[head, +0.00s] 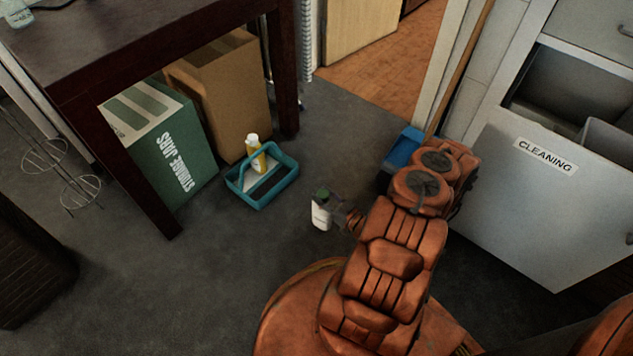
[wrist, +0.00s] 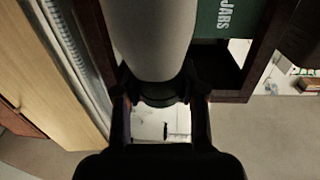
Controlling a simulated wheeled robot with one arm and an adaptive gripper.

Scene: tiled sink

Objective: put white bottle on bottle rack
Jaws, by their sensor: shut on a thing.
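A white bottle (head: 321,216) is held near the middle of the head view, with a dark greenish part at its top. My gripper (head: 345,209) is at its right side and shut on it. In the wrist view the bottle (wrist: 155,40) is a large pale cylinder, and my gripper's dark fingers (wrist: 160,94) close around its near end. In the head view I cannot tell how high the bottle is above the floor. A wire stand with rings (head: 80,193), which looks like the bottle rack, stands at the far left, apart from my gripper.
A teal caddy (head: 262,197) holding a yellow-and-white bottle (head: 253,150) stands on the floor. A dark table (head: 140,40) has a green box (head: 160,155) and a cardboard box (head: 225,90) beneath it. An open drawer (head: 545,200) is at right. Grey floor (head: 150,290) is clear at lower left.

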